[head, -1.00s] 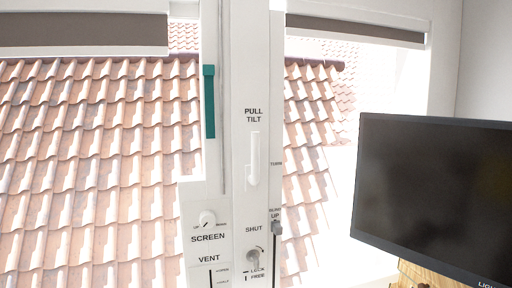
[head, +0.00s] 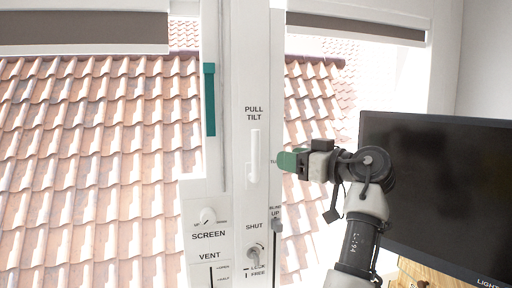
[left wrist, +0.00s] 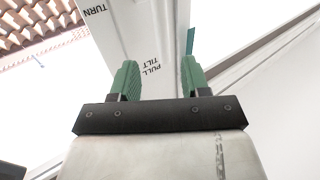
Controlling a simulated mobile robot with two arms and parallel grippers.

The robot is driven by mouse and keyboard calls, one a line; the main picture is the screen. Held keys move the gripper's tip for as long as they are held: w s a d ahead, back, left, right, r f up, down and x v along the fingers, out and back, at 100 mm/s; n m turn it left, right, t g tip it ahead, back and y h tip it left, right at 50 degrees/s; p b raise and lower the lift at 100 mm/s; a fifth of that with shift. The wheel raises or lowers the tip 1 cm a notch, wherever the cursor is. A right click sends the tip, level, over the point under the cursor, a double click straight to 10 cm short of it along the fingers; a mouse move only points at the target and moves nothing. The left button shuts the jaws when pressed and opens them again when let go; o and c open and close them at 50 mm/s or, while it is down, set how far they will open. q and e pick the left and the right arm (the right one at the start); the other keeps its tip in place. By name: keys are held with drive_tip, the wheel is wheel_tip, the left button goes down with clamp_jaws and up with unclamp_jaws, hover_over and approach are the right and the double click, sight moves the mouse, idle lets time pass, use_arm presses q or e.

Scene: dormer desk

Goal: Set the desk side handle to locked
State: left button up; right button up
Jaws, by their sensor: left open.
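My right gripper is not in view.
A monitor (head: 440,190) stands at the right, behind my arm. Below the handle are a screen knob (head: 207,216), a shut knob (head: 254,253) and a blind slider (head: 277,226). A teal bar (head: 209,100) is at the upper left of the post.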

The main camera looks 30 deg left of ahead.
sight(259, 146)
use_arm(q)
drive_tip(key=a+p, duration=0.1)
drive_tip(key=a, duration=0.2)
drive_tip(key=a+r+p, duration=0.1)
drive_tip(key=a+p, duration=0.1)
drive_tip(key=a, duration=0.1)
drive_tip(key=w+a+p, duration=0.1)
drive_tip(key=a+p, duration=0.1)
drive_tip(key=a, duration=0.2)
drive_tip(key=shift+r, duration=0.2)
drive_tip(key=shift+w+a+f, duration=0.1)
drive_tip(key=shift+a+f, duration=0.05)
drive_tip(key=shift+a, duration=0.1)
drive_tip(key=shift+c, duration=0.3)
clamp_jaws()
